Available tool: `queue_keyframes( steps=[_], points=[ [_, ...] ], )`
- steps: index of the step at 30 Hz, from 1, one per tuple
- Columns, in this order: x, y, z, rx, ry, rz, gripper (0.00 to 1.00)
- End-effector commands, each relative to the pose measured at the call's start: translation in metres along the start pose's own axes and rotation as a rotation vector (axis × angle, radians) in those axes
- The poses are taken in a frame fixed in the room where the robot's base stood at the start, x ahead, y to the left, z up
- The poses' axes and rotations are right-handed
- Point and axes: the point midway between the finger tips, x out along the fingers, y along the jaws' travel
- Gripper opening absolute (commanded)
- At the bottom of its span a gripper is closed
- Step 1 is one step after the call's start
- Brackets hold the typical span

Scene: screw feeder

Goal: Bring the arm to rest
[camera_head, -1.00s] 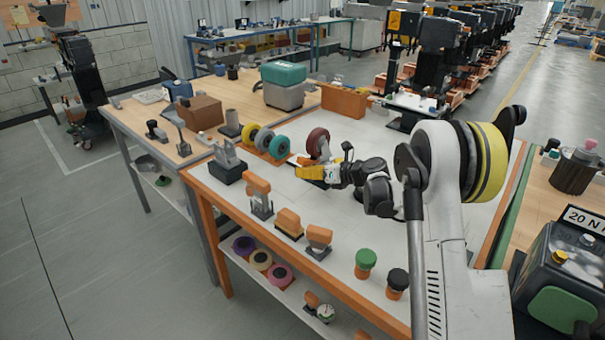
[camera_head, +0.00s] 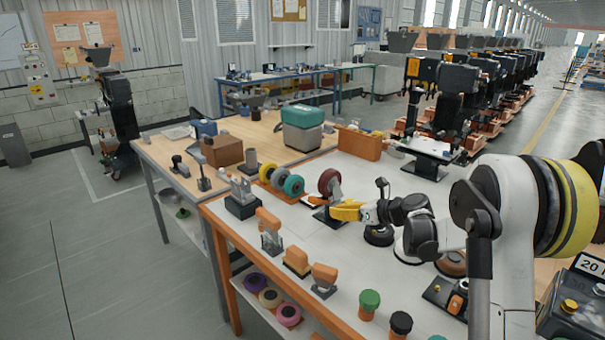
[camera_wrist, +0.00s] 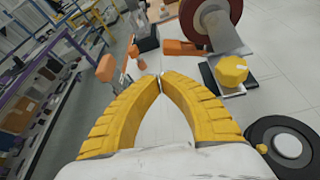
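My gripper (camera_head: 337,212) has yellow ribbed fingers and reaches left over the white-topped workbench (camera_head: 300,218). In the wrist view its two fingers (camera_wrist: 160,80) come together at the tips, with nothing held between them. In the head view the fingertips are close to a dark red wheel on a stand (camera_head: 329,181). I cannot tell whether they touch it. The wrist view shows the same red wheel (camera_wrist: 188,14) beyond the fingers. My arm extends from the right of the head view.
A black round base with a pale centre (camera_wrist: 288,145) and a yellow knob (camera_wrist: 231,70) are right of the fingers. Orange-topped tools (camera_head: 268,222), a green knob (camera_head: 369,299) and a black knob (camera_head: 400,322) line the bench's near edge. Coloured wheels (camera_head: 293,185) stand at its left.

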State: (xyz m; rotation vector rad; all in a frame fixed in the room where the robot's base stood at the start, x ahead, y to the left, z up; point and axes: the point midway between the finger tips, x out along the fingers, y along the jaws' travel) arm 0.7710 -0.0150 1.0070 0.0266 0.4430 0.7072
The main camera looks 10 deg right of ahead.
Motion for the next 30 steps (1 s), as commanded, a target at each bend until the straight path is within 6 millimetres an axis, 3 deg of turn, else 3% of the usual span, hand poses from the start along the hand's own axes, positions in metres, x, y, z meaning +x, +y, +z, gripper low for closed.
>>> queue_keyframes(
  steps=[5, 11, 17, 21, 27, 30],
  points=[
    [-0.038, 0.066, 0.019, -0.436, 0.155, -0.015, 0.0],
    [-0.096, 0.139, 0.015, -0.995, 0.352, 0.028, 0.0],
    [-0.162, 0.203, -0.015, -1.553, 0.542, 0.147, 0.0],
    [-0.208, 0.238, -0.048, -1.939, 0.671, 0.279, 0.0],
    [-0.259, 0.266, -0.095, -2.39, 0.819, 0.499, 0.0],
    [-0.274, 0.271, -0.111, -2.526, 0.863, 0.586, 0.0]
  ],
)
